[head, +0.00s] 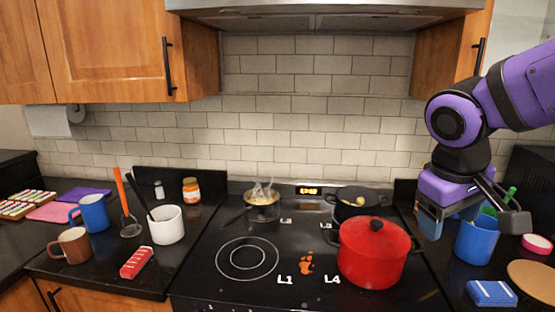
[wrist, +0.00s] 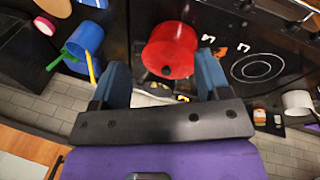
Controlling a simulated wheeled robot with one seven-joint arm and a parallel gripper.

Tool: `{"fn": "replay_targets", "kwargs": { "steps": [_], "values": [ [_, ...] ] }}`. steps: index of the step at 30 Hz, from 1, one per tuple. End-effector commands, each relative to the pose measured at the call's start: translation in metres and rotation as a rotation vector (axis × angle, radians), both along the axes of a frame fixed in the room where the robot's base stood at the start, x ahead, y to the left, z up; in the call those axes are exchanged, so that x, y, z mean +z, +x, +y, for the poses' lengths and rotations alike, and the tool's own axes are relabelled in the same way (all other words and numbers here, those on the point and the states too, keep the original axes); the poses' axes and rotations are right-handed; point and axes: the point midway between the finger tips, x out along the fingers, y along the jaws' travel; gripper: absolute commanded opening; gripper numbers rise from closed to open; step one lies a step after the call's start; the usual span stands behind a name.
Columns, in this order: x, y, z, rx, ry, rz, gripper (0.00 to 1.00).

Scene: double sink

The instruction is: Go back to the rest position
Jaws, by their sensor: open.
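My gripper (head: 472,222) is raised at the right, over the edge between the stove and the right counter. Its jaws are apart with nothing held between them. In the wrist view, my gripper's two blue fingertips (wrist: 162,75) stand wide apart. The red lidded pot (head: 374,252) sits on the stove to the left of my gripper. It also shows in the wrist view (wrist: 168,48), beyond the fingertips. A blue utensil holder (head: 477,243) stands on the right counter, close behind or beside my gripper in the picture, partly hidden by it.
A blue sponge (head: 492,293) lies in front of the utensil holder. A black pot (head: 358,199) and a steaming small pan (head: 262,204) stand on the back of the stove. The range hood (head: 320,18) hangs above. Mugs and a white crock (head: 167,226) occupy the left counter.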

Motion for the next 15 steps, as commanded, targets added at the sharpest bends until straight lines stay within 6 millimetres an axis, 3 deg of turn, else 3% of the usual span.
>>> {"fn": "replay_targets", "kwargs": {
  "steps": [6,15],
  "values": [
    [0.025,-0.041,-0.022,-0.105,0.152,-0.129,0.70],
    [0.043,-0.082,-0.032,-0.191,0.278,-0.287,0.70]
  ]
}}
